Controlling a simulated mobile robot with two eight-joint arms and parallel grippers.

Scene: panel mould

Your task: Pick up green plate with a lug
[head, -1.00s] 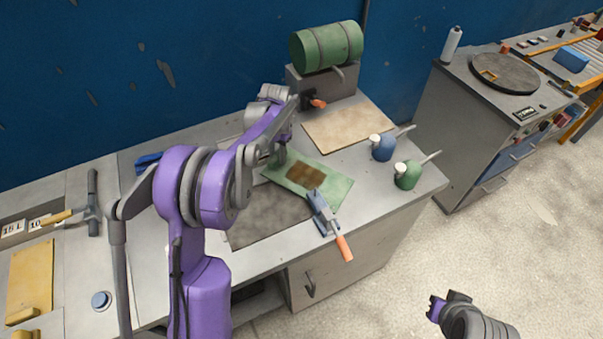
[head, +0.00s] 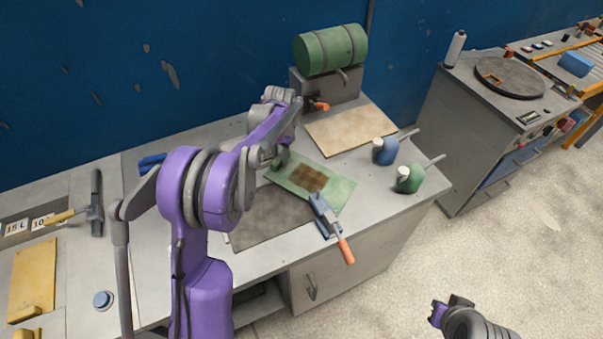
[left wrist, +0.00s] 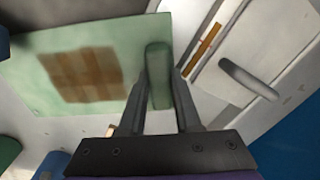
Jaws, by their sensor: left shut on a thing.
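The green plate (head: 335,190) with a brown patch lies over the back of a dark grey mat on the workbench. In the left wrist view the plate (left wrist: 30,90) shows flat, with its raised green lug (left wrist: 158,75) between my fingers. My left gripper (head: 275,158) is at the plate's back left end, partly hidden by its own wrist. In the left wrist view my left gripper (left wrist: 162,90) is shut on the lug. I cannot tell whether the plate is clear of the surface. My right gripper (head: 450,305) is low at the right, over the floor, away from the plate.
A blue clamp with an orange handle (head: 330,222) is at the plate's front edge. The dark mat (head: 265,220) lies under it. Blue (head: 386,151) and green (head: 411,179) cans stand at the right. A tan board (head: 350,128) and green drum (head: 330,50) are behind.

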